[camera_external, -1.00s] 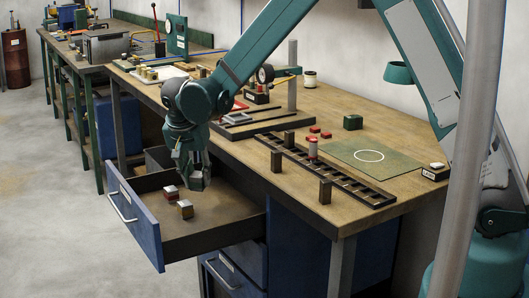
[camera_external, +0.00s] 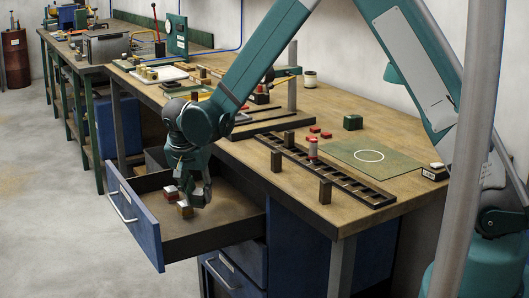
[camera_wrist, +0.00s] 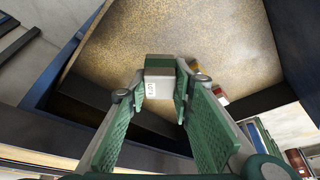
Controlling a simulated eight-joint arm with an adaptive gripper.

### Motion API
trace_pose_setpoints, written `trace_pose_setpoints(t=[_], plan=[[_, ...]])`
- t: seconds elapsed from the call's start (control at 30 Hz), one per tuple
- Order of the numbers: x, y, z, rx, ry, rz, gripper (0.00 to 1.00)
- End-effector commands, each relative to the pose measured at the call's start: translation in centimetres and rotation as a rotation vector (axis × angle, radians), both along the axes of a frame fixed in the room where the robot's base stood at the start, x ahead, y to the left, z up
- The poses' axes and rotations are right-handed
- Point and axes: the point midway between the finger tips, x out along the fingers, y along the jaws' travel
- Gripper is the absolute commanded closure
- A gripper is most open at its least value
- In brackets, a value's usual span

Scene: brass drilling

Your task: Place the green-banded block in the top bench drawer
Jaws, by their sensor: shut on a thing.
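The top bench drawer (camera_external: 139,228) is pulled out, with a blue front and a brown floor. My gripper (camera_external: 198,198) is down inside it, fingers pointing down. In the external view the held block is hard to make out at the fingertips.
A red-and-white block (camera_external: 170,192) and a yellow-topped block (camera_external: 184,209) sit in the drawer close to the gripper. A green block (camera_external: 352,122), small red pieces (camera_external: 315,129) and a black slotted rail (camera_external: 340,177) are on the bench top (camera_external: 400,135).

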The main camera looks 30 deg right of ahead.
Motion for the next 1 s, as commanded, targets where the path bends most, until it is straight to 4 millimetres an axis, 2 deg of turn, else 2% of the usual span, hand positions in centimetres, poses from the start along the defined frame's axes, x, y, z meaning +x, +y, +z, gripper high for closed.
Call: trace_pose_setpoints(t=[0.2, 0.4, 0.83, 1.0], plan=[[0.0, 0.0, -3.0, 0.0, 0.0, 0.0, 1.0], [0.0, 0.0, -5.0, 0.0, 0.0, 0.0, 1.0], [0.0, 0.0, -5.3, 0.0, 0.0, 0.0, 1.0], [0.0, 0.0, -6.4, 0.0, 0.0, 0.0, 1.0]])
